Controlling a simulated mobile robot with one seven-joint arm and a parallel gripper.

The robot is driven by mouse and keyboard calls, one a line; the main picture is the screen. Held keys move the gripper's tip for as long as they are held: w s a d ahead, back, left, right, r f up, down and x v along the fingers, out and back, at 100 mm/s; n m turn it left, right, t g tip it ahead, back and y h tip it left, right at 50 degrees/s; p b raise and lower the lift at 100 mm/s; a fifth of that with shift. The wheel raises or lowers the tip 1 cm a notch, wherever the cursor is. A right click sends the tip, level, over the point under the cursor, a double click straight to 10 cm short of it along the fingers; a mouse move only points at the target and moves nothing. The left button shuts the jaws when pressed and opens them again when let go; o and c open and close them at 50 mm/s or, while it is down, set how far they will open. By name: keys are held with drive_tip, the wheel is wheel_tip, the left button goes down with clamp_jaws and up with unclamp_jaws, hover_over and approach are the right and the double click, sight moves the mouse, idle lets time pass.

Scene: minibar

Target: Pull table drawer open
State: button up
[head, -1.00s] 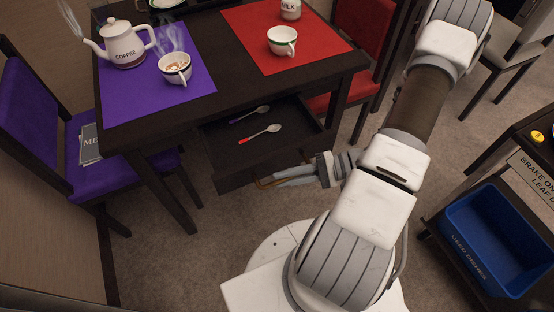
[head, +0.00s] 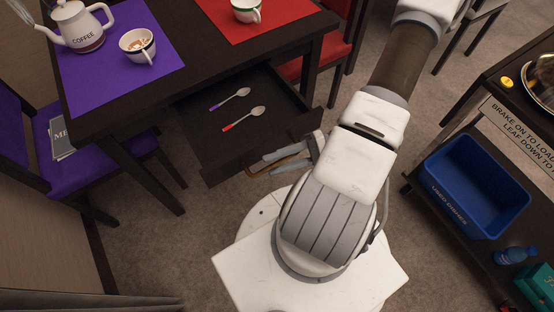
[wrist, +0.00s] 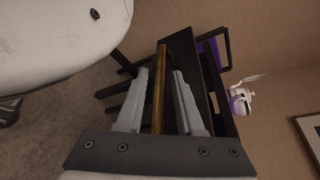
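The table drawer (head: 222,128) stands pulled out from under the dark table (head: 190,82), with its inside in view. Two spoons lie in it, one with a purple handle (head: 229,100) and one with a red handle (head: 243,119). A brass bar handle (wrist: 159,90) is on the drawer front (head: 228,165). My gripper (head: 270,162) is at the handle. In the wrist view, the fingers of my gripper (wrist: 159,76) are apart, one on each side of the bar, with narrow gaps showing.
A coffee pot (head: 82,27) and cups stand on the table's purple and red mats. A purple chair (head: 90,165) is at the left and a red chair (head: 318,60) behind. A cart with a blue bin (head: 475,187) stands at the right.

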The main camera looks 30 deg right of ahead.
drive_tip(key=shift+o, duration=0.2)
idle(0.3)
drive_tip(key=p+v, duration=0.2)
drive_tip(key=v, duration=1.5)
drive_tip(key=shift+d+p, duration=0.15)
drive_tip(key=shift+p, duration=0.2)
drive_tip(key=shift+r, duration=0.2)
